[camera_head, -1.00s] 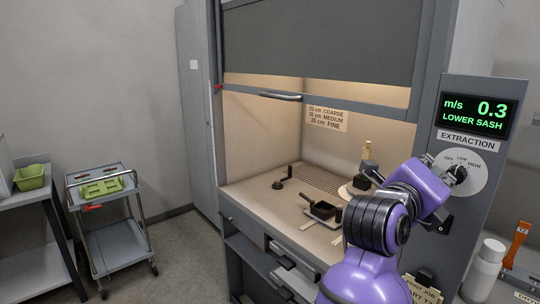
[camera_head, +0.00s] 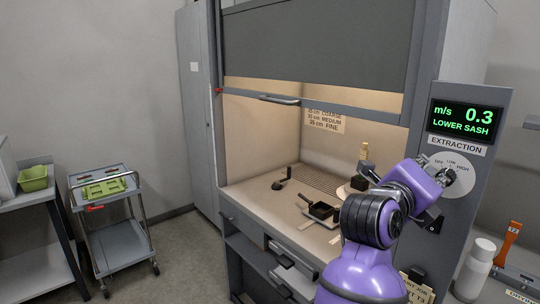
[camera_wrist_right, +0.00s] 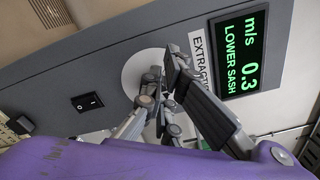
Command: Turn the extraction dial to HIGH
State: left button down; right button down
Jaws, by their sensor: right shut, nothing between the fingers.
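The extraction dial (camera_head: 466,187) is a pale round plate marked OFF, LOW and HIGH on the grey side panel of the fume hood. Its dark knob is mostly hidden behind my right gripper (camera_head: 449,177), so I cannot tell where it points. In the right wrist view the shut, empty fingers (camera_wrist_right: 165,105) stand in front of the pale dial plate (camera_wrist_right: 133,72); whether they touch the knob is unclear. The display (camera_head: 465,119) above reads 0.3 m/s and LOWER SASH. My left gripper is out of view.
A rocker switch (camera_wrist_right: 87,101) sits beside the dial. A white bottle (camera_head: 476,268) stands at lower right. A trolley (camera_head: 118,238) stands at left.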

jog(key=shift+s+d+r, duration=0.1)
jog(key=shift+d, duration=0.1)
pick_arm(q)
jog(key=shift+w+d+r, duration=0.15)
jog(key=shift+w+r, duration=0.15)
pick_arm(e)
jog(key=shift+d+r, duration=0.1)
jog(key=shift+r, duration=0.1)
jog(key=shift+s+d+r, duration=0.15)
jog(key=shift+r, duration=0.05)
jog(key=shift+r, duration=0.35)
jog(key=v, duration=0.6)
dwell(0.3)
